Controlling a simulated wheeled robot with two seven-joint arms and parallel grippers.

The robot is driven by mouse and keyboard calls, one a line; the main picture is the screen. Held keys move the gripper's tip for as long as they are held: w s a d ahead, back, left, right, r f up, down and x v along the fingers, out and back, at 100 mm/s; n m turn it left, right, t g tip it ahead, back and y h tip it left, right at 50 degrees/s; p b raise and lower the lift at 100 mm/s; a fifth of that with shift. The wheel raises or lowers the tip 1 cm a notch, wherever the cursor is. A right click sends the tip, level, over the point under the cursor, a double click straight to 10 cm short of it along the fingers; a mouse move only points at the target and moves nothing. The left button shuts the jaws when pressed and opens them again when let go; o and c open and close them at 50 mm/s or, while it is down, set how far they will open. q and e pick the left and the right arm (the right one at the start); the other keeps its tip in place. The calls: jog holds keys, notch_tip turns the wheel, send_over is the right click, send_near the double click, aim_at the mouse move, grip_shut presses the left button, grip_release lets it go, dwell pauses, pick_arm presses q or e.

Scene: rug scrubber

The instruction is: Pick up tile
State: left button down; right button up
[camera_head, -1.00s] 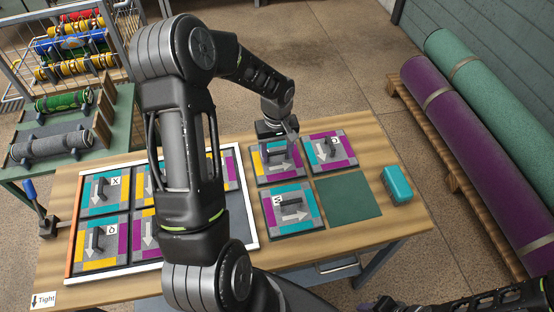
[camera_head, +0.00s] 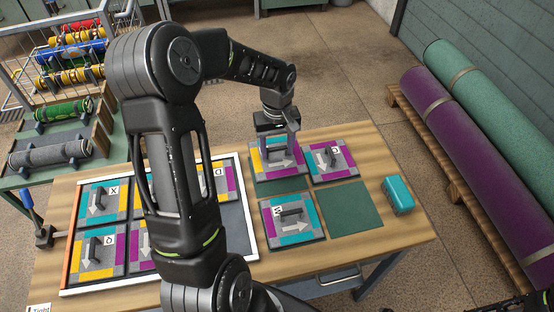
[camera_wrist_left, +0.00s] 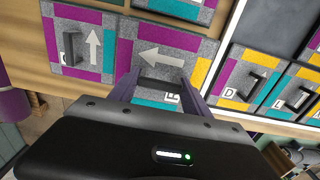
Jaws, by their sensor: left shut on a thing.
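My left gripper (camera_head: 279,149) is shut on the black handle of a square tile (camera_head: 284,163) with a grey arrow and yellow, purple and teal edge pieces. The tile is raised a little above its green pad (camera_head: 280,187), which shows under its near edge. In the left wrist view the held tile (camera_wrist_left: 163,58) is between my fingers, its letter partly hidden. A tile (camera_head: 332,158) stands to its right, and a tile marked W (camera_head: 292,219) lies in front.
A white-framed tray (camera_head: 247,205) holds several tiles and has a bare dark area (camera_head: 234,228) at its right, partly behind my arm. A bare green pad (camera_head: 352,207) and a teal block (camera_head: 398,195) lie at right. Rolled rugs (camera_head: 480,160) lie beyond the table.

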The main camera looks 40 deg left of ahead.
aim_at(277, 148)
pick_arm(q)
jog(key=shift+r, duration=1.85)
